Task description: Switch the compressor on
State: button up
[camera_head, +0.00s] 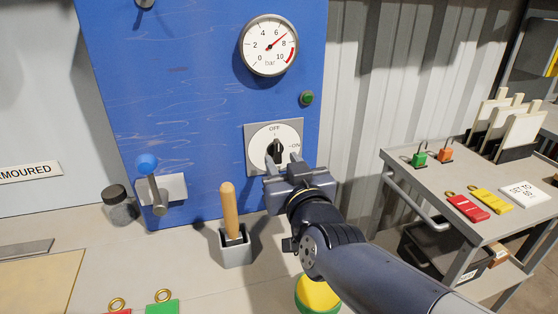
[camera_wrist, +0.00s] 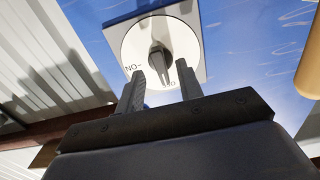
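The compressor switch is a black rotary knob (camera_head: 277,148) on a white dial with a grey backplate (camera_head: 254,133), fixed to the blue panel. The dial is marked OFF at the top and ON at the right. The knob stands upright, toward OFF. The wrist view shows the knob (camera_wrist: 159,58) upside down, its narrow end toward the partly hidden OFF mark. My gripper (camera_head: 283,163) is in front of the dial's lower part. In the wrist view my gripper (camera_wrist: 161,82) is open and empty, its fingers spread either side of the knob's line, apparently not touching it.
A pressure gauge (camera_head: 269,45) above reads about 7 bar. A green button or lamp (camera_head: 307,98) is right of it. A blue-knobbed lever (camera_head: 148,164) and a wooden-handled tool in a grey holder (camera_head: 236,251) are left. A trolley (camera_head: 398,163) with padlocks and tags stands right.

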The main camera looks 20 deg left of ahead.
jog(key=shift+x, duration=1.1)
jog(key=shift+c, duration=0.2)
grip_shut()
